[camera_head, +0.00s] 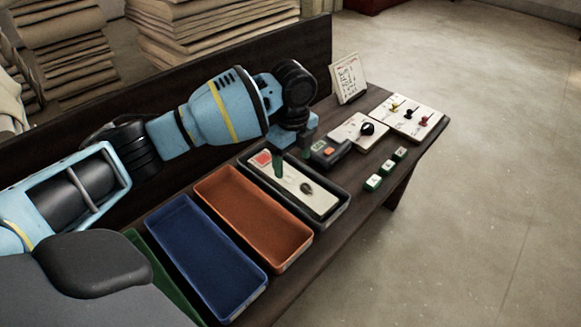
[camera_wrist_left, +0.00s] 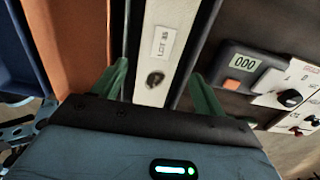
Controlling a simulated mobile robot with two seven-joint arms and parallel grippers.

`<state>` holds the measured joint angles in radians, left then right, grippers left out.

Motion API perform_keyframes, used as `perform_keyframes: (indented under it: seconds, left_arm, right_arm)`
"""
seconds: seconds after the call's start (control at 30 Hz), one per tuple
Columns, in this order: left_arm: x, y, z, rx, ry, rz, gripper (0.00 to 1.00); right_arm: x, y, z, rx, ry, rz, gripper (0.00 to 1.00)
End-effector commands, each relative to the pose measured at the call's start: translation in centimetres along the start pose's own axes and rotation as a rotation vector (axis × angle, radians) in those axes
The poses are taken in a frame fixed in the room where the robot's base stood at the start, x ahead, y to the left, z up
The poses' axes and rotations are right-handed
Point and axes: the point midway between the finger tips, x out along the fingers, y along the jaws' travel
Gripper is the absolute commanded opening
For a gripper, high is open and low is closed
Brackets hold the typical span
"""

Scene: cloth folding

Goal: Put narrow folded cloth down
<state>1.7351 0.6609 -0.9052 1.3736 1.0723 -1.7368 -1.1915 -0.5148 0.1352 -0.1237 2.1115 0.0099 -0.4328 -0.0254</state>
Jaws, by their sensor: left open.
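The narrow folded cloth (camera_head: 318,198) is a cream strip lying flat in the dark grey tray (camera_head: 343,212). It has a red patch near its far end and a dark oval mark. In the left wrist view the cloth (camera_wrist_left: 152,90) shows a printed label reading "LOT" and the oval mark. My left gripper (camera_head: 291,162) is above the far part of the tray. Its green fingers (camera_wrist_left: 160,78) are open, one on each side of the cloth, with gaps between. Whether the fingertips are below the tray rim is hard to tell. My right gripper is not in view.
An orange tray (camera_head: 300,262), a blue tray (camera_head: 260,290) and a green tray (camera_head: 150,250) stand beside the grey one. A counter box (camera_head: 330,152), switch panels (camera_head: 407,117), small green-and-white blocks (camera_head: 386,170) and a card (camera_head: 348,78) occupy the table's far end.

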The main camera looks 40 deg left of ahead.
Motion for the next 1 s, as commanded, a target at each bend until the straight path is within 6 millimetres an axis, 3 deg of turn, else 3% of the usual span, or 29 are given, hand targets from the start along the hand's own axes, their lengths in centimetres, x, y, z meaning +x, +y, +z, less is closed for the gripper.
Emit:
perform_keyframes:
  seconds: [0.03,0.1,0.33,1.0]
  left_arm:
    - [-1.5,-0.1,-0.1,0.001,0.001,-0.005,0.72]
    - [-2.7,0.0,-0.1,0.001,0.001,-0.003,0.72]
    - [-5.2,0.0,-0.1,0.001,0.002,-0.001,0.72]
    - [-5.7,0.0,0.0,0.0,0.001,0.001,0.72]
  right_arm:
    - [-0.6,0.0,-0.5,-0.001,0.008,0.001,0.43]
    - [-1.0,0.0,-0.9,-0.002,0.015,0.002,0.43]
    - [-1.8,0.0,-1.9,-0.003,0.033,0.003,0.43]
    - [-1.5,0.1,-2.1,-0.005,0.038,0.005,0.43]
